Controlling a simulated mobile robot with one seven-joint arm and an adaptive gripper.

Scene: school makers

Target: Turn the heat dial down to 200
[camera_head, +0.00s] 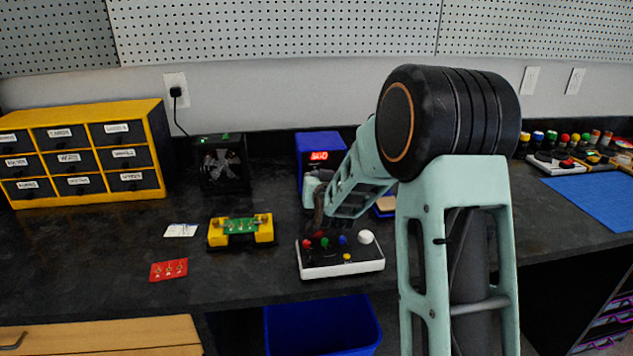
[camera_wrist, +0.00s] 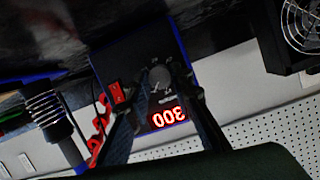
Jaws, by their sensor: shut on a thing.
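The blue soldering station (camera_head: 312,142) stands at the back of the bench, partly hidden by my arm. Its red digits (camera_head: 318,156) are small there. The round grey heat dial (camera_wrist: 160,76) sits beside the display. My gripper (camera_wrist: 163,88) has its two dark fingers on either side of the dial, shut on it. The dial is hidden behind my arm in the head view. A red rocker switch (camera_wrist: 117,92) is on the same panel.
A control box with coloured knobs (camera_head: 340,262) is in front of the station. A black fan unit (camera_head: 221,162) stands to its left. A yellow circuit-board holder (camera_head: 240,230) and yellow drawers (camera_head: 85,152) are further left. In the wrist view, a coiled iron holder (camera_wrist: 45,108) is near.

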